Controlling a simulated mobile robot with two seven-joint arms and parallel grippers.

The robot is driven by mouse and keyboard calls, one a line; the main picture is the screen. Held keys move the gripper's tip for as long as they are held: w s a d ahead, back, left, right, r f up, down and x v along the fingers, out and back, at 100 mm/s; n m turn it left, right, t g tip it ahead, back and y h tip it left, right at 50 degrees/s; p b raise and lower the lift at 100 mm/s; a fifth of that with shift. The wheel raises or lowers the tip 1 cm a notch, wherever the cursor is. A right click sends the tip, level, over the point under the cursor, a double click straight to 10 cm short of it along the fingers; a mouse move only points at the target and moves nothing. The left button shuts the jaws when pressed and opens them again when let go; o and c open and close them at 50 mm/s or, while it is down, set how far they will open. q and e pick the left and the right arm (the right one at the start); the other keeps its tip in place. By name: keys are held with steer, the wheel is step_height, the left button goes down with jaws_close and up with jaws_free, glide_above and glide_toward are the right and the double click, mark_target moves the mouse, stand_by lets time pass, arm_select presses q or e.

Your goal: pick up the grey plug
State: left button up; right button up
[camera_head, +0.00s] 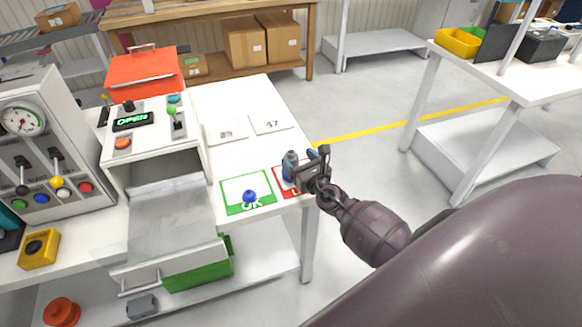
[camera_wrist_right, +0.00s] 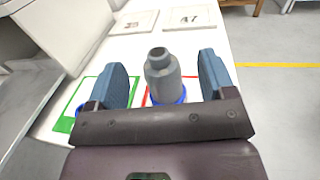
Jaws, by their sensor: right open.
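The grey plug (camera_wrist_right: 162,76) stands upright on the red-framed card, with a blue ring at its base. In the head view the plug (camera_head: 290,164) is partly hidden by my right gripper (camera_head: 302,170). My right gripper (camera_wrist_right: 165,82) is open, with one blue finger on each side of the plug in the wrist view. I cannot tell whether a finger touches it. My left gripper is not in view.
A green-framed card (camera_head: 236,204) with a blue piece (camera_head: 249,196) lies left of the plug. A white machine (camera_head: 165,128) with an open drawer (camera_head: 165,222) stands further left. Two numbered plates (camera_head: 270,123) lie behind. The bench's right edge is close.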

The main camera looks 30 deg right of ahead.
mark_target(291, 152)
steer(key=w, duration=0.3)
steer(key=shift+w+f, duration=0.15)
steer(key=shift+w, duration=0.15)
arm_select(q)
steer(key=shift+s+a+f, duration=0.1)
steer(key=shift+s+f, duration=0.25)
arm_select(e)
steer(key=shift+w, duration=0.35)
steer(key=shift+c, duration=0.4)
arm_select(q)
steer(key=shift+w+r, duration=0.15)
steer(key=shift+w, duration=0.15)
arm_select(e)
jaws_close()
